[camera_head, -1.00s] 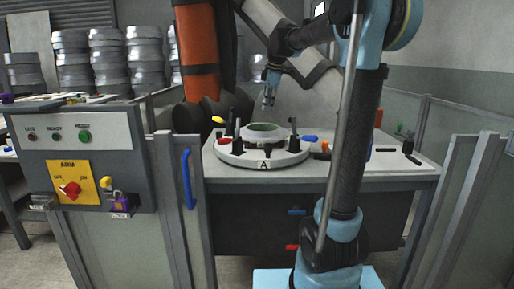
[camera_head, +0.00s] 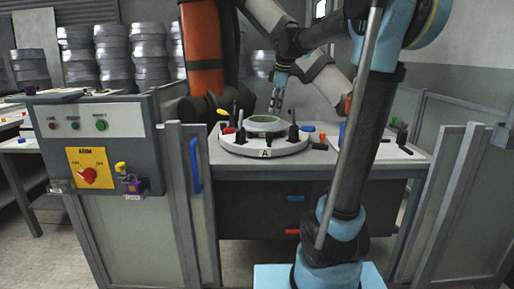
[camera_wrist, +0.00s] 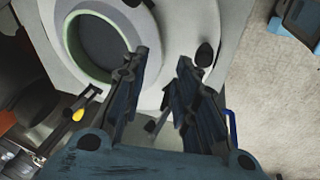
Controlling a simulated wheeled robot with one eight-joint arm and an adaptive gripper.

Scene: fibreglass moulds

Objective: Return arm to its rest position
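My gripper (camera_head: 275,108) hangs above the worktable (camera_head: 390,152) in the head view, over the round mould plate marked A. In the wrist view its two dark fingers (camera_wrist: 160,85) stand apart, with nothing between them, so it is open and empty. My blue and black arm crosses the right half of the head view and hides part of the table. The round plate (camera_head: 262,150) carries a green-rimmed ring (camera_head: 265,124), which also shows below the fingers in the wrist view (camera_wrist: 70,65).
A grey control box (camera_head: 90,145) with a red switch (camera_head: 88,175) stands at left. Fence panels (camera_head: 455,200) stand at right. A blue handle (camera_head: 195,165) is on the left gate. An orange and grey robot arm (camera_head: 203,50) stands behind the table. Stacked grey moulds (camera_head: 117,55) are at back left.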

